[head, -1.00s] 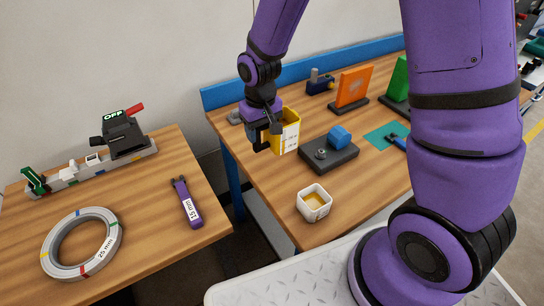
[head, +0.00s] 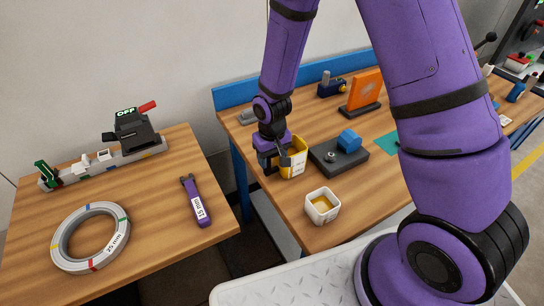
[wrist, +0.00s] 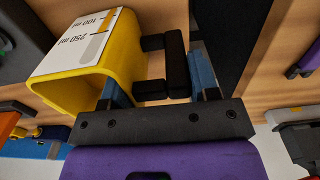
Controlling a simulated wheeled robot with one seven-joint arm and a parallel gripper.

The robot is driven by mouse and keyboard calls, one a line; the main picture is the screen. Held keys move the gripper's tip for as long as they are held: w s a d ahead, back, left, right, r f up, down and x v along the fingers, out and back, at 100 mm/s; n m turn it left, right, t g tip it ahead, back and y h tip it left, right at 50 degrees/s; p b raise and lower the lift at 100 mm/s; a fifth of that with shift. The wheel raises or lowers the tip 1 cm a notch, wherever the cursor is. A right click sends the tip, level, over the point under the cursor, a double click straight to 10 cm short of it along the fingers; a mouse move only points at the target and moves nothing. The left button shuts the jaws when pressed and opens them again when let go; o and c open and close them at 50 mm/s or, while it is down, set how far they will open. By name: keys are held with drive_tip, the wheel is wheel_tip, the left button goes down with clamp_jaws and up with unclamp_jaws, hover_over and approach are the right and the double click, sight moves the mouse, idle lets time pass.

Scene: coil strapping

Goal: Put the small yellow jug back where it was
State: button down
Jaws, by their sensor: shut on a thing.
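The small yellow jug (head: 294,162) has a white label; in the wrist view the jug (wrist: 70,85) shows "250 ml" and "100 ml" marks on that label. My gripper (head: 272,164) is at the left side of the jug, over the left part of the right-hand workbench. In the wrist view my gripper (wrist: 165,78) is shut on the jug's dark handle, beside the yellow body. The jug looks upright, at or just above the bench top; I cannot tell whether its base touches the wood.
A dark block with a blue knob (head: 349,139) stands just right of the jug. A white square cup (head: 322,205) with amber contents stands in front, near the bench edge. An orange panel (head: 365,90) stands behind. A gap separates the left table (head: 150,215), which holds a grey coil (head: 90,238).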

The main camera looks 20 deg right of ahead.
drive_tip(key=shift+f, duration=0.1)
drive_tip(key=shift+c, duration=1.8)
unclamp_jaws()
wheel_tip(320, 180, up, 12)
drive_tip(key=shift+r, duration=0.2)
drive_tip(key=s+d+r+m+t, duration=0.1)
drive_tip(key=s+d+r, duration=0.3)
drive_tip(key=r, duration=0.3)
drive_tip(key=s+d+r+t, duration=0.25)
drive_tip(key=s+r, duration=0.25)
drive_tip(key=r, duration=0.3)
drive_tip(key=s+d+r+m, duration=0.1)
drive_tip(key=s+d+r, duration=0.3)
drive_tip(key=r, duration=0.3)
drive_tip(key=s+d+r+t, duration=0.1)
drive_tip(key=s+r, duration=0.3)
drive_tip(key=s, duration=0.4)
drive_tip(key=shift+s+d+t, duration=0.35)
drive_tip(key=shift+s+d, duration=0.05)
drive_tip(key=shift+d, duration=0.35)
